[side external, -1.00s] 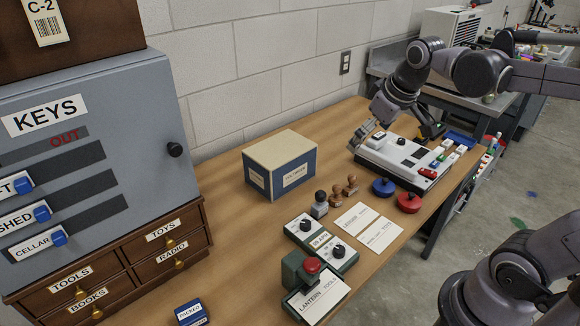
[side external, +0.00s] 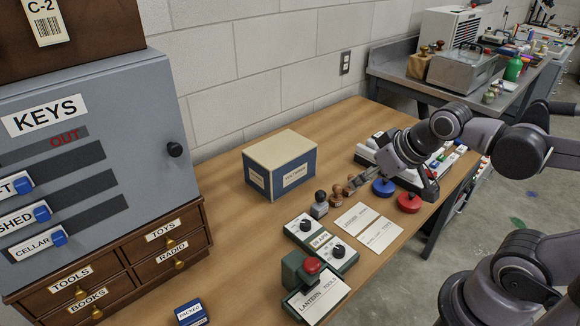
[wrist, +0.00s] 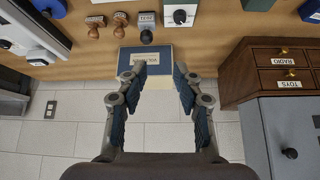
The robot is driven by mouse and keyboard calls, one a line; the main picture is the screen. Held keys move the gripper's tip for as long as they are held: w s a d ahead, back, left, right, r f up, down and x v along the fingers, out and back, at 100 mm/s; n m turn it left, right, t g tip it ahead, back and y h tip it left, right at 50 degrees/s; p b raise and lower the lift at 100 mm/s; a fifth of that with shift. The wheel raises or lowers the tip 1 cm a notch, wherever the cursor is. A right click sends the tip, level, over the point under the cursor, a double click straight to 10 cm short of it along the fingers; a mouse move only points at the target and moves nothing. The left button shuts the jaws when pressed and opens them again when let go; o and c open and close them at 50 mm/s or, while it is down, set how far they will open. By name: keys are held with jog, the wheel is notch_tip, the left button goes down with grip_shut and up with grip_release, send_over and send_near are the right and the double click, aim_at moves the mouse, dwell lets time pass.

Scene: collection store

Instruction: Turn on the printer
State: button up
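No thing in view is clearly marked as a printer. A green device (side external: 299,272) with a red button (side external: 312,265) stands at the near edge of the table over a "LANTERN TOOLS" card (side external: 319,298). A white panel device (side external: 366,152) with buttons lies at the table's far end, partly hidden behind my arm. Two boxes with black knobs (side external: 336,251) sit mid-table.
The blue and cream box (side external: 283,165) stands near the wall. Wooden stamps (side external: 337,194), a grey stamp (side external: 319,205), a blue round object (side external: 383,188) and a red one (side external: 409,203) stand mid-table. A key cabinet (side external: 130,130) on drawers is at left. The table's left-centre is clear.

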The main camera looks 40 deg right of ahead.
jog(key=w+d+m, duration=0.1)
jog(key=d, duration=0.2)
jog(key=w+d+r+m+g+h, duration=0.1)
jog(key=d+m, duration=0.1)
jog(key=d, duration=0.1)
jog(key=w+d+m, duration=0.1)
jog(key=d, duration=0.2)
jog(key=shift+w+r+m+g+h, duration=0.2)
jog(key=shift+r+m+g+h, duration=0.1)
jog(key=shift+r+m+h, duration=0.1)
grip_shut()
jog(key=s+d+f+m+g, duration=0.1)
jog(key=d+m, duration=0.5)
jog(key=d, duration=0.8)
jog(key=s+d+f+m+g+h, duration=0.1)
jog(key=d+m+g, duration=0.4)
jog(key=d, duration=0.9)
notch_tip(320, 180, down, 3)
jog(key=shift+s+r+m, duration=0.2)
jog(key=shift+s+m, duration=0.4)
jog(key=shift+m, duration=0.2)
